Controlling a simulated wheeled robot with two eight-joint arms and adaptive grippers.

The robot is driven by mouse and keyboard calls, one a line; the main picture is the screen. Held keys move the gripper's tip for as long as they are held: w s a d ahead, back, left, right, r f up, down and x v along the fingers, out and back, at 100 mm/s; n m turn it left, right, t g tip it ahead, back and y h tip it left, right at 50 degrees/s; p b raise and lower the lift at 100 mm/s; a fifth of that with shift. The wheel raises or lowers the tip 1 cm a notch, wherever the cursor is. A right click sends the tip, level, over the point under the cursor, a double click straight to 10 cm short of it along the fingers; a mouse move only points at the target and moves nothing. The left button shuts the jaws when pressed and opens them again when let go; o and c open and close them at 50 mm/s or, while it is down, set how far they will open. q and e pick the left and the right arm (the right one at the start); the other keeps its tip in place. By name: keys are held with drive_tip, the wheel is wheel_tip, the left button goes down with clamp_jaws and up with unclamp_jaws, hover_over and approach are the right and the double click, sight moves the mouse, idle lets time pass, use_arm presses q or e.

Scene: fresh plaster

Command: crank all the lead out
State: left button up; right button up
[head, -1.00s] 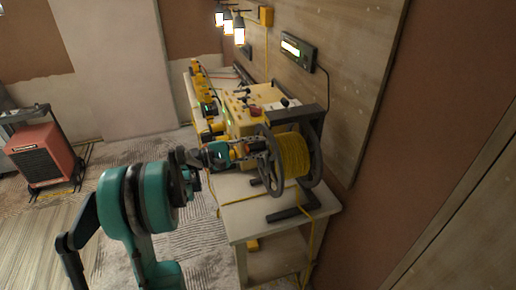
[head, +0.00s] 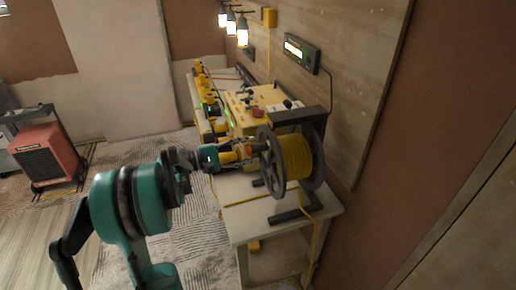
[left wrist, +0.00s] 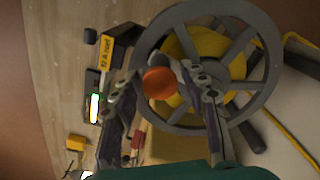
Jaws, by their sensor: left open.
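A cable reel with dark grey spoked flanges (head: 272,162) and yellow lead (head: 295,157) wound on it stands at the near end of the bench. Yellow lead still covers the drum, and one strand runs down past the bench's edge. In the left wrist view the reel's spoked wheel (left wrist: 207,112) faces me, with an orange crank knob (left wrist: 159,82) in front of it. My left gripper (head: 245,151) is open in front of the wheel. Its fingers (left wrist: 160,72) stand on both sides of the knob; I cannot tell whether they touch it. My right gripper is out of view.
The reel's dark stand (head: 293,214) rests on the pale bench (head: 236,222). A yellow box with knobs (head: 252,101) is behind the reel. A display (head: 301,54) and lamps (head: 242,35) are on the wall side. A red heater (head: 46,152) stands left on the floor.

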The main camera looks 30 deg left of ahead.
use_arm(q)
drive_tip(key=v, duration=0.8)
drive_tip(key=shift+s+a, duration=0.1)
